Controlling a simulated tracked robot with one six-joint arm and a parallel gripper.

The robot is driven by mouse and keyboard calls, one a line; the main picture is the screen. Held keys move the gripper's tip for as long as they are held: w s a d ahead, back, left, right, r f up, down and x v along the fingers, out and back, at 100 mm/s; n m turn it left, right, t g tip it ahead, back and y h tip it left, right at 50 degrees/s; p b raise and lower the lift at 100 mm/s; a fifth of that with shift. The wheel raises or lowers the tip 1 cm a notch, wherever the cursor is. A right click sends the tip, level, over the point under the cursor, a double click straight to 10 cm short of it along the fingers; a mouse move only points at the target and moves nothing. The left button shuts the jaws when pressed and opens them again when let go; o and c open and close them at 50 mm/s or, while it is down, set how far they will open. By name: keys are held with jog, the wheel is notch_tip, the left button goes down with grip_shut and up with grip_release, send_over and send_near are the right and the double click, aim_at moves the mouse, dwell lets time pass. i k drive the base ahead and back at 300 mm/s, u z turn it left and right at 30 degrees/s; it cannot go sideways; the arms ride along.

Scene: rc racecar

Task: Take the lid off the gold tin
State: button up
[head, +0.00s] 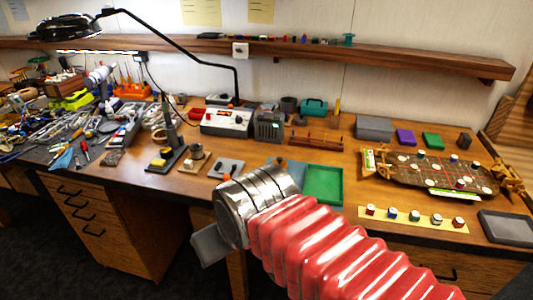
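I cannot make out a gold tin or its lid for sure in the head view. A small brownish round pot (197,153) stands on the bench beside the soldering station, but it is too small to tell whether it is the tin. My arm, with a red ribbed sleeve and a silver wrist, reaches in from the lower right. A grey block at its end, seemingly part of my gripper (210,246), shows in front of the bench's front edge. Its fingers cannot be made out, and my arm hides part of the bench.
A green tray (323,186) lies just behind my wrist. A racetrack board (430,175) and a yellow strip with several small pots (412,218) are at right. Tools crowd the left. A black lamp (68,27) and a wooden shelf (400,58) overhang the bench.

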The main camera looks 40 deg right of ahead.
aim_at(279, 161)
jog(key=i, duration=0.95)
